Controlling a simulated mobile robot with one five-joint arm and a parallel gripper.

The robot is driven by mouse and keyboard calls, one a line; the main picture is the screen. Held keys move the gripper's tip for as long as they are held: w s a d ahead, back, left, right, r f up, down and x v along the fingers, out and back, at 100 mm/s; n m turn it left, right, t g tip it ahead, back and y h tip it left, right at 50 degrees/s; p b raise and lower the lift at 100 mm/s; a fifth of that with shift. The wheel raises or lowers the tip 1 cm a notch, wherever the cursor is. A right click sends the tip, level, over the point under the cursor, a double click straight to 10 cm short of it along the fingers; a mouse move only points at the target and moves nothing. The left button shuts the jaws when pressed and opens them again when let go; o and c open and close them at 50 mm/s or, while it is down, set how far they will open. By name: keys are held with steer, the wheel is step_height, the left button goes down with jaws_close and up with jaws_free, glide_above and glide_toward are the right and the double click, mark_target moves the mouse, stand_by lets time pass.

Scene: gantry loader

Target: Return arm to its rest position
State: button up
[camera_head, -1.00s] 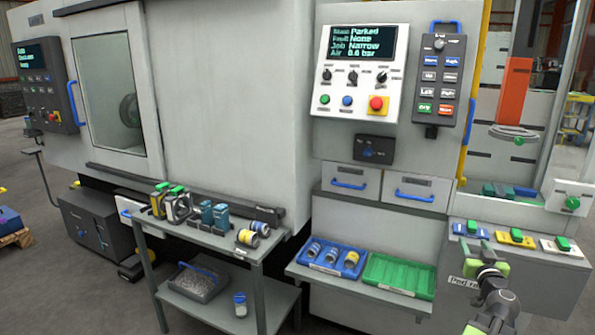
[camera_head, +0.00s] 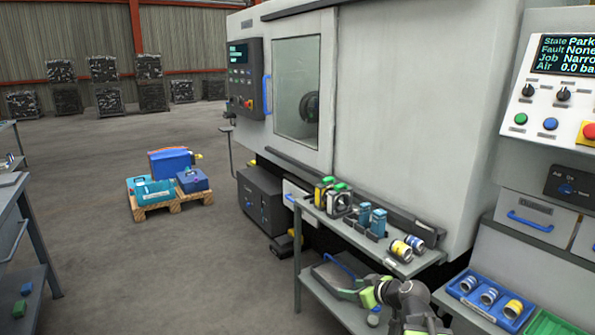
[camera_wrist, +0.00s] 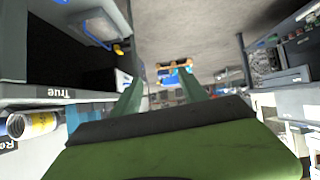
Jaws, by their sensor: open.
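My arm reaches in from the bottom edge of the head view, in front of the grey cart. My gripper (camera_head: 362,294) is at its end, with green parts pointing left near the cart's lower shelf. In the wrist view my gripper (camera_wrist: 162,92) shows two green fingers spread apart. Nothing is held between them; only floor and a distant pallet (camera_wrist: 174,66) show past the tips. The rest of the arm is cut off by the picture's lower edge.
The grey cart (camera_head: 335,224) carries blocks and cans. A blue bin (camera_head: 466,297) of cans sits at right. A loaded pallet (camera_head: 172,204) stands on open floor at left. A workbench (camera_head: 34,232) stands at the far left edge. The machine (camera_head: 420,120) fills the back.

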steer(key=s+a+f+g+h, duration=0.1)
steer(key=s+a+f+g, duration=0.4)
steer(key=s+a+f, duration=0.45)
steer(key=s+d+f+m+g+h, duration=0.1)
steer(key=s+d+m+g+h, duration=0.4)
steer(key=s+d+m, duration=0.2)
step_height(320, 180, up, 20)
steer(key=p, duration=2)
steer(key=shift+w+d, duration=0.1)
steer(key=shift+c, duration=0.2)
